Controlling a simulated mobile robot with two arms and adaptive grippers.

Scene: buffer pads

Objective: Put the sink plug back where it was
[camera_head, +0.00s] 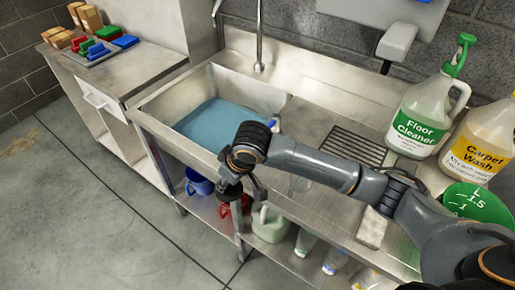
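The steel sink basin (165,107) holds blue water (212,122). I cannot make out the sink plug in this view; the cloudy water and my arm hide part of the basin. My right arm comes in from the right, across the counter. Its gripper (243,190) hangs down in front of the sink's front edge, outside the basin. The fingers are small and dark against the lower shelf, and I cannot tell whether they hold anything. My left gripper is not in view.
A tap (259,40) stands behind the basin. A drain grate (352,146), floor cleaner jug (421,115), carpet wash jug (478,140) and green container (474,202) are on the right counter. Colored blocks (98,50) lie on the left cabinet. Mugs (199,183) and bottles stand below.

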